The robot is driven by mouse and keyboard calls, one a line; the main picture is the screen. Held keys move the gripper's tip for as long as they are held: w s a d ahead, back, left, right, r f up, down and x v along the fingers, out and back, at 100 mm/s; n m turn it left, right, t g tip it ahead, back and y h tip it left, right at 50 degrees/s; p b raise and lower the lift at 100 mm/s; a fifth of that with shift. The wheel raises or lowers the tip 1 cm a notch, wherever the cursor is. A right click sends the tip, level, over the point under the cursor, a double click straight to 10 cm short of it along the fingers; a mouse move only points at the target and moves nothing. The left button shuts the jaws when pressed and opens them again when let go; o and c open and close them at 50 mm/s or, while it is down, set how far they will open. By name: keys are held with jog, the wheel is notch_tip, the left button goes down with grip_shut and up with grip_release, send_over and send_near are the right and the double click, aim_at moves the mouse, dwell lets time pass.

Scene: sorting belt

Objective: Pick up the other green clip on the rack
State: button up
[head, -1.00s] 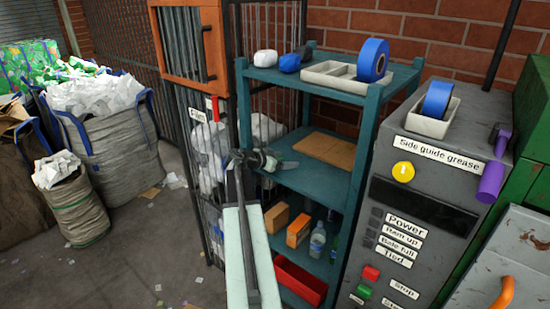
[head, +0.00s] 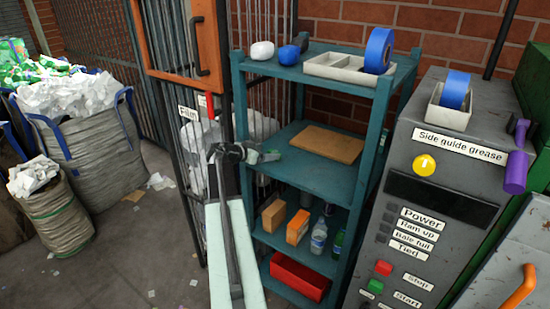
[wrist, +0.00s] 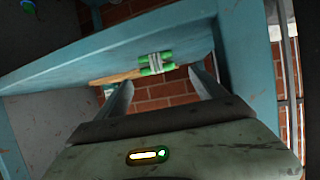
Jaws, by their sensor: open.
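The green clip (wrist: 156,63), with green ends and a pale grey middle, shows in the wrist view at the edge of a teal shelf. My gripper (wrist: 160,78) is open, its two fingers on either side of the line to the clip. The clip looks just beyond the fingertips, with nothing held. In the head view my gripper (head: 266,156) is at the left side of the teal rack's (head: 290,133) middle shelf. The clip cannot be told apart from the gripper there.
A brown board (head: 327,143) lies on the middle shelf. Below are orange boxes (head: 297,227), bottles (head: 319,236) and a red bin (head: 300,276). The top shelf holds a grey tray (head: 345,70) and blue tape (head: 379,50). A grey control cabinet (head: 430,150) stands right; a wire cage is left.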

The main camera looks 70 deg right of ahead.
jog(key=b+x, duration=0.1)
jog(key=x, duration=0.1)
jog(key=b+x, duration=0.1)
jog(key=x, duration=0.2)
jog(key=shift+f+b, duration=0.4)
jog(key=shift+s, duration=0.15)
jog(key=shift+r, duration=0.15)
jog(key=shift+c, duration=1.2)
jog(key=c, duration=1.2)
jog(key=shift+r+p, duration=0.5)
jog(key=shift+p, duration=0.15)
notch_tip(320, 180, up, 3)
jog(key=p, duration=0.3)
jog(key=shift+r, duration=0.15)
jog(key=a, duration=1.6)
jog(key=shift+w+r+p, duration=0.3)
jog(key=shift+w+p, duration=0.15)
jog(key=shift+w, duration=0.05)
